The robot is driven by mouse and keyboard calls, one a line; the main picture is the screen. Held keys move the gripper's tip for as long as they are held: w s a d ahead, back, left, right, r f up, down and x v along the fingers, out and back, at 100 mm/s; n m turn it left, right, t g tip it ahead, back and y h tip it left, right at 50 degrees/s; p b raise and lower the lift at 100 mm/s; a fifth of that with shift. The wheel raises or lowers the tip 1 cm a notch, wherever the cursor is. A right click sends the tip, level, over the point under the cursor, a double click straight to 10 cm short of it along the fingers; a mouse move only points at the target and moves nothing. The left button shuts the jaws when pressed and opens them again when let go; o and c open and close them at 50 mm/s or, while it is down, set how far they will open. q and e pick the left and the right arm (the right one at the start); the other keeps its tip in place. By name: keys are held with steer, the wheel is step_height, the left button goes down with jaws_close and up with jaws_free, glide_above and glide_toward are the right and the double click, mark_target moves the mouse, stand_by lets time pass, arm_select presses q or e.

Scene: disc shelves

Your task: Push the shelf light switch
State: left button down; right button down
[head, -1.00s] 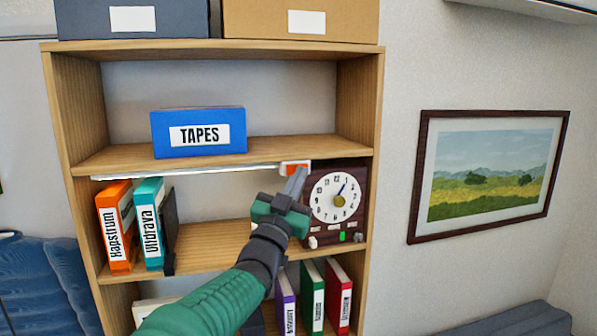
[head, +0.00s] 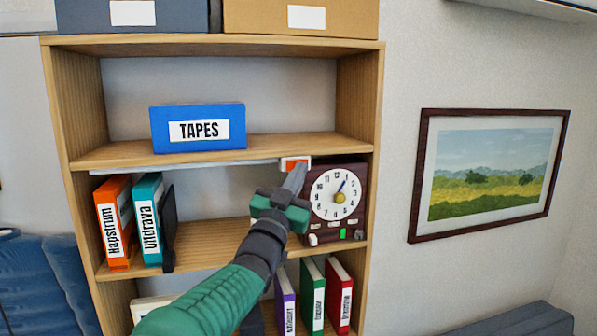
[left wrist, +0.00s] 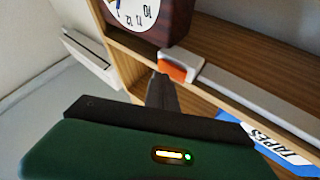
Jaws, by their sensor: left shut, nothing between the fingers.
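The shelf light switch (head: 289,163) is an orange-red button in a white housing at the right end of the light strip (head: 200,168) under the upper shelf board. It also shows in the left wrist view (left wrist: 176,73), where it is partly hidden by my fingers. My left gripper (head: 298,172) is shut and empty, its fingertips pointing up at the switch. The tips overlap the switch's lower right part in the head view; they look very close or touching. The strip looks grey and unlit. My right gripper is not in view.
A dark clock (head: 337,200) stands just right of my fingertips. A blue TAPES box (head: 198,127) sits on the board above. Orange (head: 118,222) and teal (head: 149,220) binders stand at left on the clock's shelf; its middle is clear behind my arm.

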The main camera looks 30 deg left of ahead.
arm_select(q)
steer(key=s+d+b, duration=0.4)
steer(key=b, duration=0.1)
steer(key=shift+d, duration=0.4)
steer(key=shift+w+a, duration=0.1)
steer(key=d+f+g+h+b, duration=0.15)
steer(key=f+g, duration=0.25)
steer(key=f, duration=1)
steer(key=d+f+g+h+b, duration=0.1)
steer(key=d+f+g+b, duration=0.15)
steer(key=f, duration=1.15)
steer(key=d+f+g+h+b, duration=0.1)
steer(key=d+f+g+b, duration=0.2)
steer(key=f, duration=1.1)
steer(key=s+d+f+g, duration=0.2)
steer(key=s+f+g, duration=0.1)
steer(key=s+f, duration=0.3)
steer(key=s+d+f+g+h+b, duration=0.1)
steer(key=s+d+f+g, duration=0.2)
steer(key=s+f, duration=0.4)
steer(key=s+d+f+g+b, duration=0.1)
steer(key=s+d+f+g, duration=0.1)
steer(key=s+f+g, duration=0.2)
steer(key=s+f, duration=0.3)
steer(key=f, duration=0.4)
steer(key=shift+s+d, duration=0.25)
steer(key=shift+d, duration=0.05)
